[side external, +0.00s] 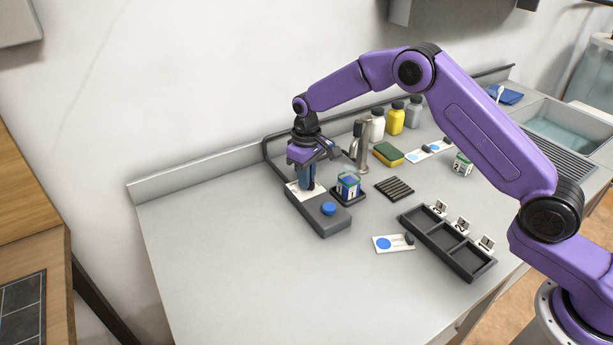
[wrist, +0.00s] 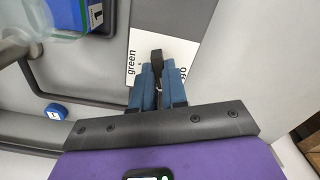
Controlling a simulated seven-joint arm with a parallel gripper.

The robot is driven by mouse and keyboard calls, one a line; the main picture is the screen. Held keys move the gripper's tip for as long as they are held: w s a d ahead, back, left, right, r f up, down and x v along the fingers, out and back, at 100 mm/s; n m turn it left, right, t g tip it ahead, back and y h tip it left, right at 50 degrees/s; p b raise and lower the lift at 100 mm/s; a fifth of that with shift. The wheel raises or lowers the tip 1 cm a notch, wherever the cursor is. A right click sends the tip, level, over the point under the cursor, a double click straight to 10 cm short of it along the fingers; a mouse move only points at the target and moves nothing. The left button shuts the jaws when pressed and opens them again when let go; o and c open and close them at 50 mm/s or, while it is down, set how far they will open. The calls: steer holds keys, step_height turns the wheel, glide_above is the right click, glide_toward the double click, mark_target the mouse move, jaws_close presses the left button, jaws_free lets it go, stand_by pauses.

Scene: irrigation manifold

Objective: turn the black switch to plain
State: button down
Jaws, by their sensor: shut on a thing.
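The black switch (wrist: 157,57) stands on a white label card (wrist: 178,48) in the wrist view. The card reads "green" on its left side; the word on its right is mostly covered by a finger and I cannot read it whole. My gripper (wrist: 158,88) has its blue fingers shut on the switch. In the side view my gripper (side external: 307,188) points down over the far end of a dark grey box (side external: 325,222), where the white card (side external: 294,190) partly shows. The switch is hidden there by the fingers.
A blue button (side external: 328,208) is on the box's near end. A cube marked 1 (side external: 348,186) stands on a dark base close to my gripper's right. A metal tap (side external: 362,145) rises behind it. A divided black tray (side external: 445,243) lies right. The counter's front left is clear.

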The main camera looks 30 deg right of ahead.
steer(key=shift+r, duration=0.1)
stand_by(0.4)
steer(key=c, duration=1.2)
jaws_free()
steer(key=shift+o, duration=0.2)
step_height(320, 180, up, 17)
steer(key=shift+r, duration=0.2)
steer(key=shift+a, duration=0.1)
